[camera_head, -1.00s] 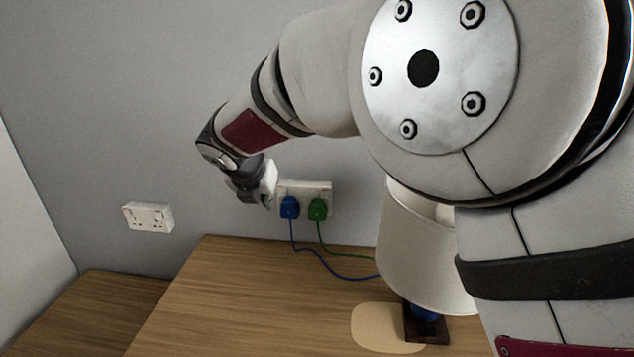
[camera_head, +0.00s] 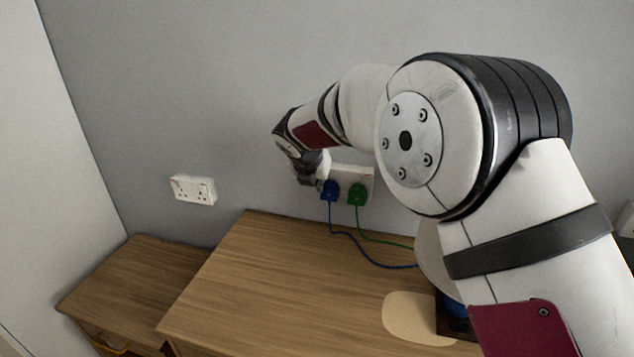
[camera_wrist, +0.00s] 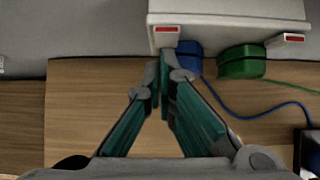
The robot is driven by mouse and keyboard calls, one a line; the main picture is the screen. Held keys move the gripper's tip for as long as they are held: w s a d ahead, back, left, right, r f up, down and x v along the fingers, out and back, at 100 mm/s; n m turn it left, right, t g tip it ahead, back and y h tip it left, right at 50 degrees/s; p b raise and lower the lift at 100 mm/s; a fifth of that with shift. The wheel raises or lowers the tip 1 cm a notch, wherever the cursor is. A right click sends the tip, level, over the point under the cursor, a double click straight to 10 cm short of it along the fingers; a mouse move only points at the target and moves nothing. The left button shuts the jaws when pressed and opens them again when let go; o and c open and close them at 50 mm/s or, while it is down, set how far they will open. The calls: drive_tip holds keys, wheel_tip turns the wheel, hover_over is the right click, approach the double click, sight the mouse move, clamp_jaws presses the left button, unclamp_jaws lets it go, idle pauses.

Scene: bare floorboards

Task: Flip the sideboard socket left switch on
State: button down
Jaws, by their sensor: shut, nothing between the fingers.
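The white double socket (camera_head: 361,175) is on the wall above the larger wooden top, with a blue plug (camera_head: 330,191) and a green plug (camera_head: 357,194) in it. In the wrist view the socket (camera_wrist: 230,10) fills the top, with its left switch (camera_wrist: 166,38) and right switch (camera_wrist: 286,41) each showing a red strip. My gripper (camera_wrist: 167,52) is shut and empty, its fingertips just below the left switch and beside the blue plug (camera_wrist: 188,60); I cannot tell whether they touch. In the head view my gripper (camera_head: 318,181) hides the socket's left end.
A second white socket (camera_head: 193,190) is on the wall at left, with nothing plugged in. Blue and green cables run right across the wooden top (camera_head: 260,270) towards a lamp (camera_head: 432,255), partly hidden by my arm. The top's left part is clear. A lower wooden unit (camera_head: 135,280) stands at left.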

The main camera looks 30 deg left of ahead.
drive_tip(key=shift+f, duration=0.1)
drive_tip(key=shift+w+f+b, duration=0.15)
drive_tip(key=shift+w+b, duration=0.1)
drive_tip(key=shift+b, duration=0.15)
drive_tip(key=shift+w+r+p, duration=0.1)
drive_tip(key=shift+r+p, duration=0.2)
drive_tip(key=shift+r, duration=0.65)
